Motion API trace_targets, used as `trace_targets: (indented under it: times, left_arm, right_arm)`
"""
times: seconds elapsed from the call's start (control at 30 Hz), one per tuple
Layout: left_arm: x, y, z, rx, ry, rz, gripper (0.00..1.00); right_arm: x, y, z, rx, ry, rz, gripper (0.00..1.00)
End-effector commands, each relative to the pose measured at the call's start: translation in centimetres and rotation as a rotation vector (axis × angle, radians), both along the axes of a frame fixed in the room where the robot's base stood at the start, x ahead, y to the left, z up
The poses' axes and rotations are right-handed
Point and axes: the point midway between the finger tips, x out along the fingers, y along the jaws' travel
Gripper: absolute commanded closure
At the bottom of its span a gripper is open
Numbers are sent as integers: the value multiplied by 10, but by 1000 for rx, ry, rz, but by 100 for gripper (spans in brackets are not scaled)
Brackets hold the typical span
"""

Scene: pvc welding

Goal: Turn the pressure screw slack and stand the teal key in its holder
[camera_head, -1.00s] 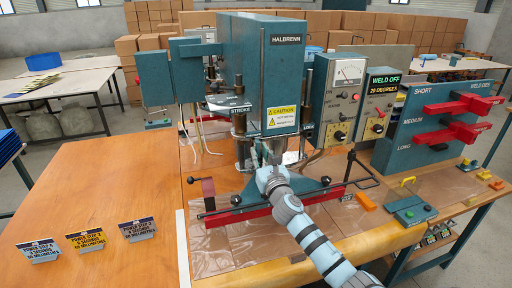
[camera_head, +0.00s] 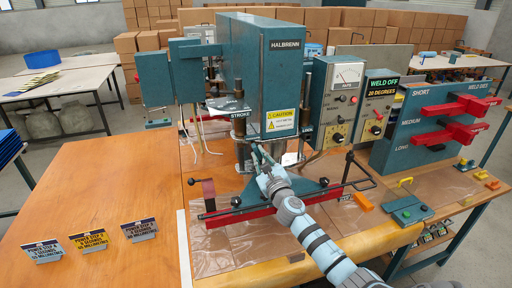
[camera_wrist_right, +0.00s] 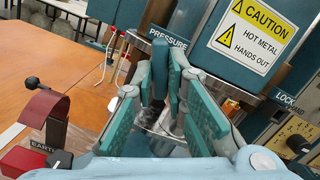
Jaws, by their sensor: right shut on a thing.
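My right gripper (camera_head: 258,150) reaches up in front of the teal press, just below and left of its caution plate. In the right wrist view its fingers (camera_wrist_right: 164,80) are nearly together, below the PRESSURE label (camera_wrist_right: 168,38). The pressure screw cannot be made out clearly; the gripper covers that area. I cannot pick out the key holder. My left gripper is not in view.
The press (camera_head: 260,75) stands over a red bar (camera_head: 240,217) with a teal clamp. The control boxes (camera_head: 335,100) and weld-die rack (camera_head: 430,110) stand to the right. Several small signs (camera_head: 87,241) stand at the front left.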

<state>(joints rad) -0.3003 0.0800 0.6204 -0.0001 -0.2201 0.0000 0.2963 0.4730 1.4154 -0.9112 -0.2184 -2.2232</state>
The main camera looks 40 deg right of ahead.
Motion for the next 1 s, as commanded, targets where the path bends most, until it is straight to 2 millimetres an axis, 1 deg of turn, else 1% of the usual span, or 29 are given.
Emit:
trace_targets:
  times: [0.1,0.33,0.5,0.57,0.73,0.77,0.8,0.87,0.9,1.0]
  left_arm:
    - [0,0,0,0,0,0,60]
    - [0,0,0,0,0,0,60]
    - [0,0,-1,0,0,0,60]
    - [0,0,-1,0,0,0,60]
    - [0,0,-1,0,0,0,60]
    - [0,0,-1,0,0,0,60]
    - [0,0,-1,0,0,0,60]
    - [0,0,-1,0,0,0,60]
    - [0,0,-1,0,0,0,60]
    - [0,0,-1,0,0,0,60]
  right_arm:
    - [0,0,-1,-94,35,1,100]
    - [0,0,-2,-111,41,0,100]
    - [-1,-1,-1,-297,106,0,100]
    - [-1,-1,-1,-337,120,0,100]
    - [-1,-1,-2,-347,125,1,100]
    - [-1,-1,-2,-347,125,1,82]
    - [-1,-1,-2,-347,125,1,76]
    - [-1,-1,-1,-347,123,0,66]
    - [0,-1,-1,-347,123,0,64]
    - [0,-1,-1,-347,122,1,64]
